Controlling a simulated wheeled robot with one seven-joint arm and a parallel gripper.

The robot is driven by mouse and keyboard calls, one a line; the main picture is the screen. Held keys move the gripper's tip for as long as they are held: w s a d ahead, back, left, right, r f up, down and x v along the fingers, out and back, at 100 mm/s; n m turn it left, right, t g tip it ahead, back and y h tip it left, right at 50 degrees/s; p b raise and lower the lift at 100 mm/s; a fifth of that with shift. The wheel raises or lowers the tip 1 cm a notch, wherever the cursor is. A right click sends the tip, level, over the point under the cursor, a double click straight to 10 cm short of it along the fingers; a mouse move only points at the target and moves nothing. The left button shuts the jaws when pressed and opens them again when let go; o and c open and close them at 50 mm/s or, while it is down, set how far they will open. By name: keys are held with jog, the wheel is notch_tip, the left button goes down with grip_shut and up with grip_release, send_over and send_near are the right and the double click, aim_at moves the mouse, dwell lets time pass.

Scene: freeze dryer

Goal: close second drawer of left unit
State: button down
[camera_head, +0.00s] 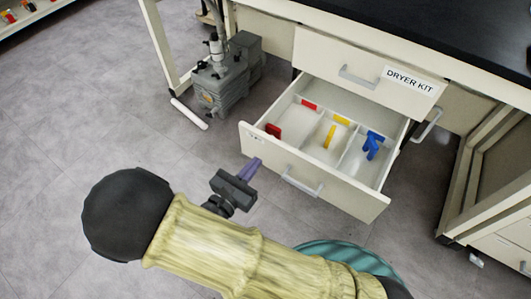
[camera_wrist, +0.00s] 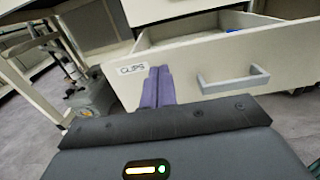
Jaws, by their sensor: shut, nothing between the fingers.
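The second drawer (camera_head: 240,143) of the unit is pulled far out below a shut top drawer (camera_head: 318,54) labelled "DRYER KIT". Its three compartments hold red, yellow and blue clips. In the wrist view the drawer front (camera_wrist: 190,92) carries a "CLIPS" label and a grey bar handle (camera_wrist: 232,80). My gripper (camera_head: 253,164) has purple fingers that are shut and empty. It is in front of the left part of the drawer front, left of the handle. In the wrist view the fingers (camera_wrist: 158,84) overlap the front just right of the label; I cannot tell whether they touch it.
A grey pump (camera_head: 222,85) stands on the floor left of the drawer. A black worktop (camera_head: 440,28) lies above the unit. Another cabinet frame (camera_head: 475,165) stands at the right. The grey floor (camera_head: 100,110) at the left is clear.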

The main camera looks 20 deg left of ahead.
aim_at(272, 142)
jog(key=b+x, duration=0.2)
jog(key=x, duration=0.3)
jog(key=shift+w+d+f, duration=0.1)
jog(key=shift+w+f, duration=0.05)
jog(key=shift+w+d+b, duration=0.1)
jog(key=shift+w+b, duration=0.25)
